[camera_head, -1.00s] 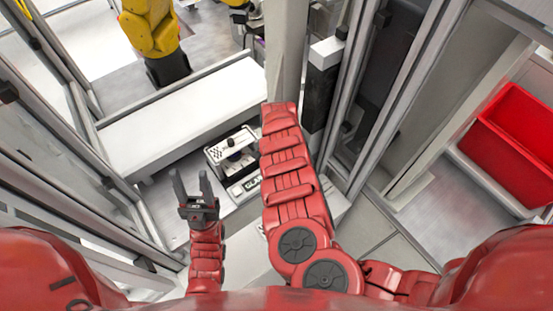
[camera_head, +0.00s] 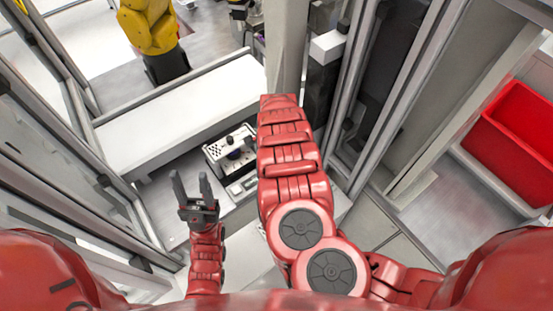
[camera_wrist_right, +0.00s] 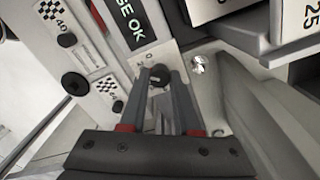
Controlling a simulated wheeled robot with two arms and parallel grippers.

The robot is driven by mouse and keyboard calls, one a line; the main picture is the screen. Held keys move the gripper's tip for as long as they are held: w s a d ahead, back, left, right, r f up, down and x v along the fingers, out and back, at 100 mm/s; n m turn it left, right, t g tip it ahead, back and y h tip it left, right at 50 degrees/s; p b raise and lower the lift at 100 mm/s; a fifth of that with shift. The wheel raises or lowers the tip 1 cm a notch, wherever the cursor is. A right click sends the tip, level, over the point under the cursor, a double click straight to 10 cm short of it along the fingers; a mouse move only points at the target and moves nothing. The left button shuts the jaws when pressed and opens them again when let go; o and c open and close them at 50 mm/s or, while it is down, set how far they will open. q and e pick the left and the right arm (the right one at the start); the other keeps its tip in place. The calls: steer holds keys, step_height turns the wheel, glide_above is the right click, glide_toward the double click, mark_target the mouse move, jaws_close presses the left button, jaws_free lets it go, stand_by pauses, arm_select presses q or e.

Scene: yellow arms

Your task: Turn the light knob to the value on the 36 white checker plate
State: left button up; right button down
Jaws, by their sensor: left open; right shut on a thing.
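A dark round knob (camera_wrist_right: 160,75) sits on a light panel in the right wrist view. My right gripper (camera_wrist_right: 158,82) has its two fingertips on either side of the knob and is shut on it. Checker plates stand at the left of that view: one (camera_wrist_right: 50,10) has a number like 40, the other (camera_wrist_right: 106,84) a number too blurred to read surely. I cannot make out a plate reading 36. My left gripper (camera_head: 191,183) is open and empty in the head view. My right gripper is hidden there behind my arm.
A pale box with a checker patch and a dark knob (camera_head: 234,154) stands left of my right arm. A dark sign reading "SE OK" (camera_wrist_right: 131,20) is beside the gripped knob. A white ledge (camera_head: 180,115), a yellow arm (camera_head: 151,30) and a red bin (camera_head: 515,140) are around.

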stand_by(0.3)
steer(key=c, duration=0.6)
jaws_free()
steer(key=r+b, duration=0.1)
steer(key=r, duration=0.7)
steer(key=shift+w+a+b, duration=0.15)
steer(key=shift+a+b, duration=0.05)
steer(key=shift+b, duration=0.15)
steer(key=r+p, duration=0.5)
steer(key=r, duration=0.4)
steer(key=shift+d+r, duration=0.2)
